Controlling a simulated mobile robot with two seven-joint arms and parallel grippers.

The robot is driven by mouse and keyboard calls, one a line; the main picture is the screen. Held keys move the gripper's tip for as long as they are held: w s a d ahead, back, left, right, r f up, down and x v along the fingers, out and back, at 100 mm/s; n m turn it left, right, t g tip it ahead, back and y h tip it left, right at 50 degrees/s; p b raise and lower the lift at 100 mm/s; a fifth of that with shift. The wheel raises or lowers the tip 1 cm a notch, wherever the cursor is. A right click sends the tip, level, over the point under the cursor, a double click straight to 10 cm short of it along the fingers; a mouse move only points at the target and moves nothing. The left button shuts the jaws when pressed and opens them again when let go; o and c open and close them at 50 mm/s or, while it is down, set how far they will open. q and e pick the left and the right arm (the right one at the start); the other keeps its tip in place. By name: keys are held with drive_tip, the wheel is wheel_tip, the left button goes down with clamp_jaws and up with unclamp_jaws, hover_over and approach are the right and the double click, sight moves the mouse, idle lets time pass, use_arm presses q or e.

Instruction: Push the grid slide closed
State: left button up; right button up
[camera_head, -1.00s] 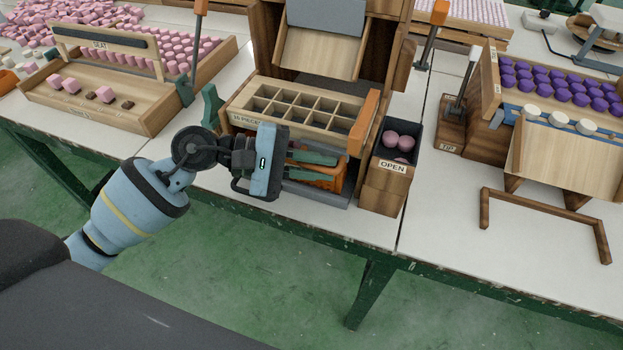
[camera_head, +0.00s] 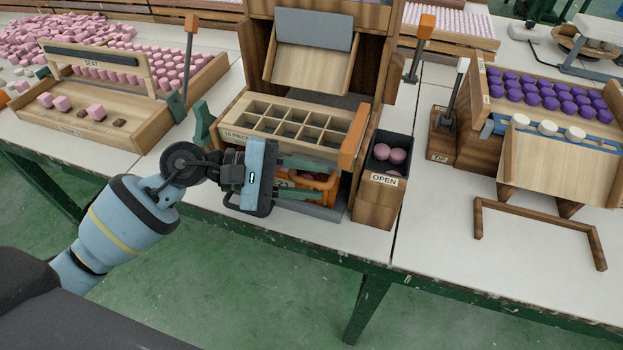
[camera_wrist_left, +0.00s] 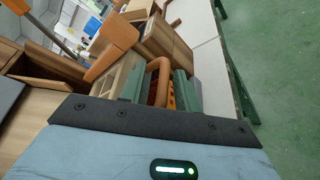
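The grid slide (camera_head: 238,124) is a light wooden tray of several open compartments with a "10 PIECE" label. It sticks out from the front of the middle wooden station, and an orange bar (camera_head: 354,138) lies along its right side. The bar also shows in the left wrist view (camera_wrist_left: 112,45). My left gripper (camera_head: 320,178) is in front of and below the slide's front edge, its green fingers apart and pointing right. An orange object (camera_head: 319,181) shows between and behind the fingers, under the slide; contact with it cannot be told. My right gripper is not in view.
An "OPEN" box (camera_head: 378,203) with pink pieces stands right of the slide. A green upright piece (camera_head: 203,125) stands at its left. A "SEAT" tray (camera_head: 150,134) lies further left. A rack with purple pieces (camera_head: 545,92) and a wooden frame (camera_head: 535,213) are at right.

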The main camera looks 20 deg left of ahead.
use_arm(q)
drive_tip(key=v, duration=0.2)
drive_tip(key=b+v, duration=0.1)
drive_tip(key=v, duration=0.3)
drive_tip(key=shift+a+f, duration=0.15)
drive_tip(key=shift+f, duration=0.1)
drive_tip(key=shift+s+a+r, duration=0.2)
drive_tip(key=shift+a, duration=0.15)
